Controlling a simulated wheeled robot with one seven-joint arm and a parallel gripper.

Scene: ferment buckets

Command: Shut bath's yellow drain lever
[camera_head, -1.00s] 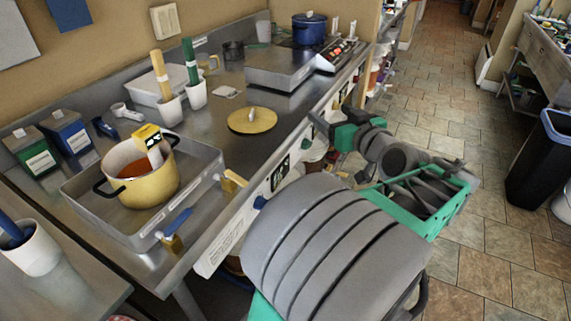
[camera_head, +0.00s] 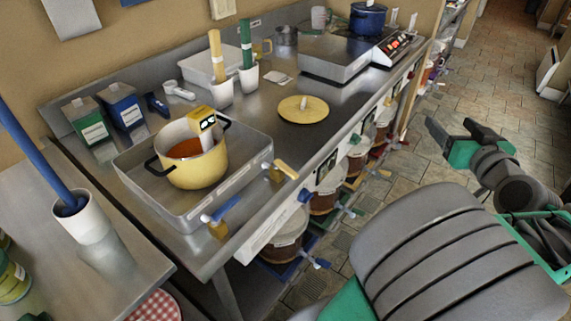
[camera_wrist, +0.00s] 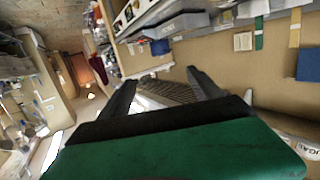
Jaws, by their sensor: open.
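The bath (camera_head: 225,195) is a shallow steel tray on the counter with a yellow pot (camera_head: 205,168) standing in it. Its yellow drain lever (camera_head: 287,170) sits on a brass valve at the bath's front right side and points outward, away from the wall. A blue lever (camera_head: 224,208) sits on a second brass valve nearer the front corner and lies more along the wall. My gripper (camera_head: 447,150) is open and empty, out over the aisle to the right of the counter, well apart from both levers. Its fingers also show spread in the wrist view (camera_wrist: 160,84); neither lever is recognisable there.
A yellow round lid (camera_head: 303,109) lies on the counter behind the yellow lever. Buckets with coloured taps (camera_head: 290,235) stand under the counter's front edge. A side table with a white cup (camera_head: 83,220) is at left. The tiled aisle (camera_head: 465,105) at right looks clear.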

